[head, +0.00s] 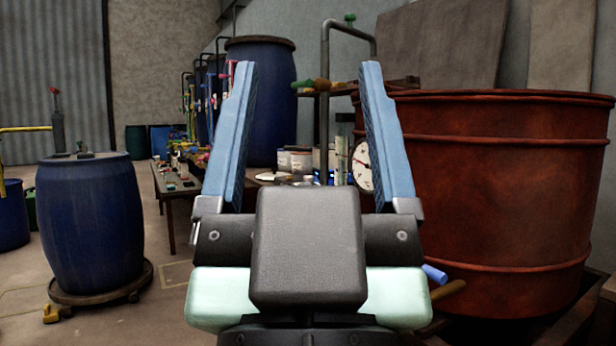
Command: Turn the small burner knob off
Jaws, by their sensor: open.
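My gripper (307,100) is in the middle of the head view, its two blue fingers wide apart and pointing forward. Nothing is between the fingertips but the distant background. I cannot make out a small burner knob in this view. A blue glow, perhaps a flame, shows low behind the fingers (336,178), but the burner itself is hidden or too small to tell. My gripper and wrist cover the area in front of it.
A large rust-red vat (500,190) stands close on the right. A round white dial gauge (363,166) shows beside my right finger. A blue barrel (95,222) stands on a low dolly at the left. A bench (178,188) with small items runs back. Floor is clear between barrel and bench.

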